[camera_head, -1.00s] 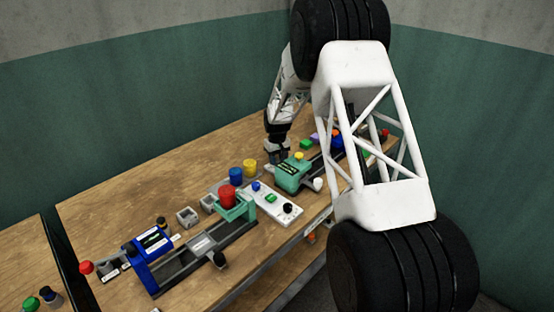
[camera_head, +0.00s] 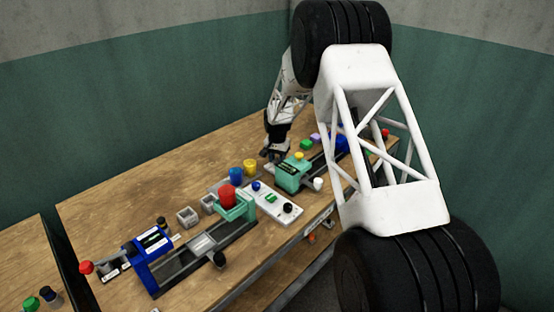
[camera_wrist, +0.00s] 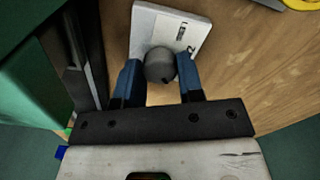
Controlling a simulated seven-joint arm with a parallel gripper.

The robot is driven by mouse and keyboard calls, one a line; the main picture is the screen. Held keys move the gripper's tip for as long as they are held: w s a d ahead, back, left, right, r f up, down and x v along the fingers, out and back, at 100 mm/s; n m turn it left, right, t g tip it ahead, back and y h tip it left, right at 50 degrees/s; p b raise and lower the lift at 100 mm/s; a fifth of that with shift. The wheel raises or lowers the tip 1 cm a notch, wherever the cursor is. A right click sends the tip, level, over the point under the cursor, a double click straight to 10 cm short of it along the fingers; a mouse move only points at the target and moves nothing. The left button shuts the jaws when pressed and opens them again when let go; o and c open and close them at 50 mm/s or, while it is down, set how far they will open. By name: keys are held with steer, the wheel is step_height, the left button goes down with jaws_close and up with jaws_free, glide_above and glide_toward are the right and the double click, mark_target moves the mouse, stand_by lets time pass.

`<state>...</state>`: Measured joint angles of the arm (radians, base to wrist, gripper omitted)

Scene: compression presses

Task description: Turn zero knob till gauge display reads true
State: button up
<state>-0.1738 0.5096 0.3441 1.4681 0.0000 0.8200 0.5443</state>
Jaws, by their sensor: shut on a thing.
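A round dark grey knob (camera_wrist: 160,65) sits on a small white plate (camera_wrist: 190,28) with a label, in the wrist view. My gripper (camera_wrist: 161,72) has its blue fingers on either side of the knob and is shut on it. In the head view my gripper (camera_head: 272,153) is low over the bench, beside the far end of a green press block (camera_head: 293,175). The knob is hidden there. A small dark panel shows on the green block; whether it is the gauge display, and any reading, I cannot tell.
The wooden bench (camera_head: 120,195) also holds a red cup in a green press (camera_head: 228,196), a white button panel (camera_head: 272,205), blue and yellow cups (camera_head: 250,167), and a blue press (camera_head: 150,255). Open bench lies left of my gripper.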

mark_target(277, 160)
steer(key=shift+m, duration=0.8)
steer(key=o, duration=0.9)
steer(key=shift+r, duration=0.1)
steer(key=shift+r, duration=3.8)
steer(key=shift+r, duration=0.1)
